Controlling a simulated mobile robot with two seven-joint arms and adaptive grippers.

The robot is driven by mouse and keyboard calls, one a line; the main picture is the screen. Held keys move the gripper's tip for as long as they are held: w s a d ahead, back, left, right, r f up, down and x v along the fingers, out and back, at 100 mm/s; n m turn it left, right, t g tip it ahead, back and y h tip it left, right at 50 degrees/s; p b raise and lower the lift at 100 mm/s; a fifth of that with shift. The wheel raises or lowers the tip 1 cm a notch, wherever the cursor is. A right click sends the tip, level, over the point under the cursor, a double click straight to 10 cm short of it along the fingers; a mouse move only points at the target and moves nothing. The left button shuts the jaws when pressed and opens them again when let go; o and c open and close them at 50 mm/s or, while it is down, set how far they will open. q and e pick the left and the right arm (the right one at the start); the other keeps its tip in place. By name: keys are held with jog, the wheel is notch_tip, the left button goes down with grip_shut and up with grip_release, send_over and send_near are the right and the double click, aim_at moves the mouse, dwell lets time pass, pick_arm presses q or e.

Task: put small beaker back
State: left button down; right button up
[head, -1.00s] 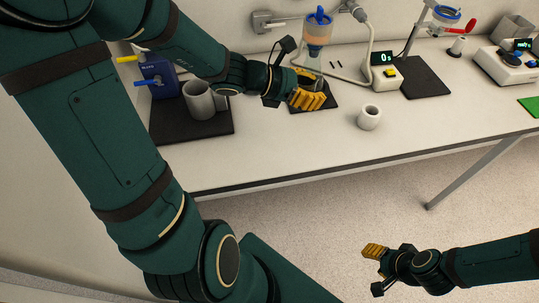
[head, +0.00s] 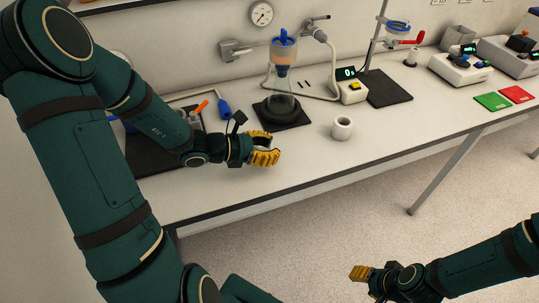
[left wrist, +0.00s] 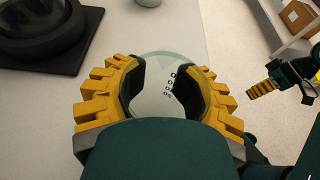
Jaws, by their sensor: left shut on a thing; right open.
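My left gripper (head: 264,156) is shut on the small beaker. In the left wrist view the beaker (left wrist: 166,92) is clear glass with dark markings, between the yellow fingers (left wrist: 160,100). In the head view the fingers largely hide the beaker. The gripper is near the front part of the bench, left of the white cup and in front of the filter flask. My right gripper (head: 362,273) is open and empty, beyond the bench's front edge; it also shows in the left wrist view (left wrist: 263,88).
A glass flask (head: 281,106) with a funnel stands on a dark mat. A white hollow cup (head: 342,128) stands on the bench (head: 390,125). A black mat (head: 153,159) lies left, partly behind my arm. Green (head: 492,101) and red (head: 517,93) pads lie right. Front bench space is clear.

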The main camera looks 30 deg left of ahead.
pick_arm(q)
notch_tip(320, 180, down, 2)
jog(key=shift+f, duration=0.15)
jog(key=shift+f+b, duration=0.1)
jog(key=shift+b, duration=0.25)
jog(key=shift+c, duration=1.9)
grip_release()
jog(key=shift+r, duration=0.3)
jog(key=p+v, duration=0.3)
jog(key=v, duration=0.9)
jog(key=shift+f, duration=0.1)
